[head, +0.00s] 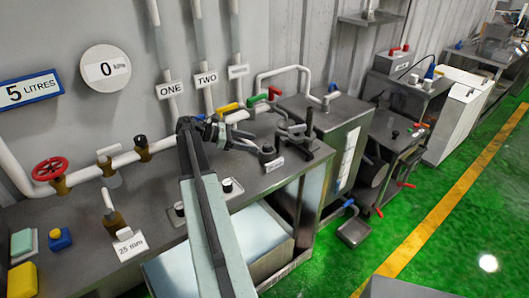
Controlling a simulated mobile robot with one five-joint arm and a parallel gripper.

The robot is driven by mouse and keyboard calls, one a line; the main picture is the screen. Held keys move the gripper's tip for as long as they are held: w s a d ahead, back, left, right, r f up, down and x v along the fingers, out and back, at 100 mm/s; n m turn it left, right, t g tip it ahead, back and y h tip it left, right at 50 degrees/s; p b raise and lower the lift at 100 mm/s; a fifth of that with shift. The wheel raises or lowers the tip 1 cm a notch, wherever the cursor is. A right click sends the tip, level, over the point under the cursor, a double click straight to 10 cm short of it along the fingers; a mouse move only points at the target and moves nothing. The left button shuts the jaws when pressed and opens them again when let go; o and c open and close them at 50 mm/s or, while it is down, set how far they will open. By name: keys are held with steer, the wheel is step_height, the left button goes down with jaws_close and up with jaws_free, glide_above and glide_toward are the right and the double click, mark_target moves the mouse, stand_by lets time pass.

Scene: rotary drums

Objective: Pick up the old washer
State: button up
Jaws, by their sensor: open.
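My gripper (224,136) is open at the end of my arm, in the middle of the head view. It is over the back part of the grey metal bench (100,240), below the pipes labelled ONE and TWO. I cannot make out a washer; it may be too small to tell or hidden behind my gripper or arm. I see nothing clearly held between the jaws.
Pipes with a yellow handle (231,107), a green handle (258,101) and a red handle (275,92) stand close beside my gripper. A black clamp-like fixture (292,135) is to its right. A red handwheel (50,168) and sponges are left. Green floor is open at right.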

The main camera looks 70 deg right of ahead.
mark_target(265, 145)
steer(key=b+x, duration=0.2)
steer(key=x, duration=0.4)
steer(key=shift+d, duration=0.2)
steer(key=shift+r, duration=0.1)
jaws_close()
steer(key=shift+r, duration=0.1)
step_height(265, 145, up, 4)
steer(key=p, duration=0.4)
steer(key=shift+f, duration=0.2)
steer(key=s+a, duration=0.4)
steer(key=a, duration=0.3)
steer(key=s+a+r+p, duration=0.1)
steer(key=s+a, duration=0.2)
steer(key=a, duration=0.4)
steer(key=shift+s, duration=0.35)
